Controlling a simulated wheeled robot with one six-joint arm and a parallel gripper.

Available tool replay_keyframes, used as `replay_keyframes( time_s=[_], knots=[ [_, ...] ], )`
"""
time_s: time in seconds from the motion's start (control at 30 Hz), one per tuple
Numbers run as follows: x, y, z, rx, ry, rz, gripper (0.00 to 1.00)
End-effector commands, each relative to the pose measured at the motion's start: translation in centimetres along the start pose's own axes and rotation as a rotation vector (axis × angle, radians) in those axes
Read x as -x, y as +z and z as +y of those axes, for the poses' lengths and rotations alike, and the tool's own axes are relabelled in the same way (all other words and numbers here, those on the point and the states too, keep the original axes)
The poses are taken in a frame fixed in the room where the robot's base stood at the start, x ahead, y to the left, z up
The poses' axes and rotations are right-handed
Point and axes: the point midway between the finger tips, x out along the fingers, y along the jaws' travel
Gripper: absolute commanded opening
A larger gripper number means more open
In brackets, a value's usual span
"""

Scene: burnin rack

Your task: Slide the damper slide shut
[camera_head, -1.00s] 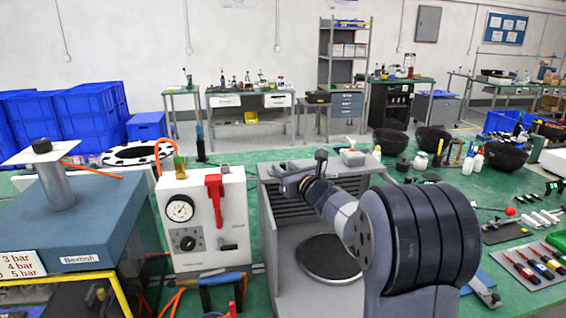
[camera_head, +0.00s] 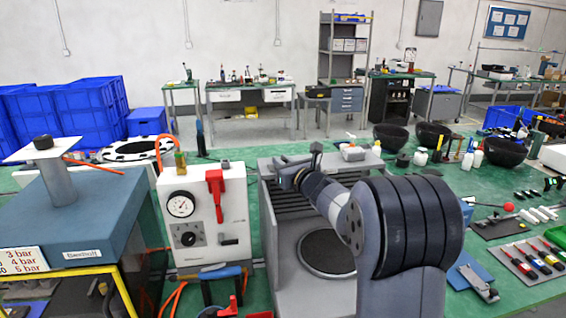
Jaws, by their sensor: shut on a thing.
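The grey open-front rack (camera_head: 268,230) stands on the green bench in the middle, with a slatted back wall and a round dark plate (camera_head: 327,251) on its floor. The damper slide is at the top of this rack; its handle is mostly hidden by my gripper and I cannot make out how far the slide stands open. My gripper (camera_head: 288,172) is at the rack's upper part, just below the light top ledge. It is shut on what seems to be the damper slide, but the fingertips are small and partly covered by my wrist.
A white panel box (camera_head: 236,225) with a gauge, a black knob and a red lever stands close left of the rack. A blue-topped bench unit (camera_head: 95,215) is further left. Dark bowls (camera_head: 390,137) stand behind right. Tools lie on the right of the bench.

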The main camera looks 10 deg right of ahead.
Motion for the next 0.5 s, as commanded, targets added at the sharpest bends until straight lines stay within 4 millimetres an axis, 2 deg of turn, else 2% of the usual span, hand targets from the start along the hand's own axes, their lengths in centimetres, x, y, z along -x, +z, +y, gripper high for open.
replay_keyframes(
  time_s=[0.33,0.5],
  knots=[
    [0.0,0.0,-0.1,0.000,0.000,0.000,0.00],
    [0.7,-0.2,-2.2,0.003,-0.005,-0.003,0.00]
  ],
)
